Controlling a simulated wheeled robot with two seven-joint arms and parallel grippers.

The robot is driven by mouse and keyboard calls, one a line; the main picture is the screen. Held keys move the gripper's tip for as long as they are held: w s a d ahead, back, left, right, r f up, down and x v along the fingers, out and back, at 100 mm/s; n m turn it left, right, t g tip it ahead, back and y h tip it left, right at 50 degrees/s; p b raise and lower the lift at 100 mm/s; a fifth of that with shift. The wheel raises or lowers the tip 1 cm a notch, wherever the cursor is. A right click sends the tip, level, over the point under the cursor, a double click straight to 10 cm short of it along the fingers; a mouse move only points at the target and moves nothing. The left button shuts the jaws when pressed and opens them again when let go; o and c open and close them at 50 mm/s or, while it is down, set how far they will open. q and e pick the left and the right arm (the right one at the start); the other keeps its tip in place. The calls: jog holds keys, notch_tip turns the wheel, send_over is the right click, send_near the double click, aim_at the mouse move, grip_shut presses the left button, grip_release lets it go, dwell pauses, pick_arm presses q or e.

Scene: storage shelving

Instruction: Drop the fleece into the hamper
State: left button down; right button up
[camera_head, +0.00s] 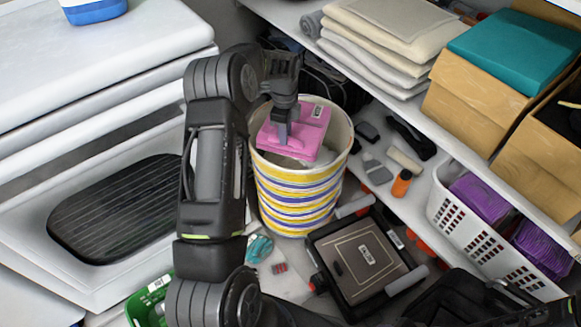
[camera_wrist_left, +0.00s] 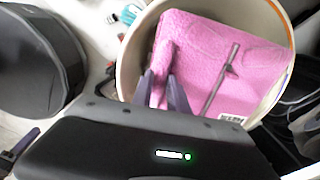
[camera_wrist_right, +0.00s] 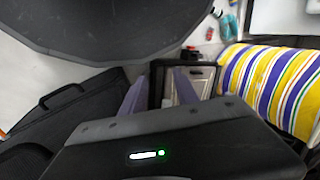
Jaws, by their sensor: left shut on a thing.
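The pink folded fleece (camera_head: 312,128) is at the mouth of the striped hamper (camera_head: 297,212), inside its rim as seen from above. In the left wrist view the fleece (camera_wrist_left: 215,65) covers much of the opening, within the cream rim (camera_wrist_left: 128,60). I cannot tell how far it sits below the rim. My left gripper (camera_head: 283,140) points down at the hamper and is shut on the fleece's near-left part. My right gripper (camera_wrist_right: 160,88) is low, away from the fleece; its fingers are apart with nothing between them. The hamper's striped side (camera_wrist_right: 270,85) shows to its right.
A white front-loading machine (camera_head: 110,200) stands left of the hamper. Shelves at right hold folded cloths (camera_head: 385,40), a teal-topped box (camera_head: 510,50) and a white basket (camera_head: 470,225) of purple items. A dark-edged case (camera_head: 362,262) lies in front of the hamper.

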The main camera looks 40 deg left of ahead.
pick_arm(q)
jog(key=shift+r, duration=0.1)
jog(key=c, duration=1.2)
grip_release()
notch_tip(320, 180, up, 8)
jog(key=shift+f+p, duration=0.1)
jog(key=shift+p, duration=0.4)
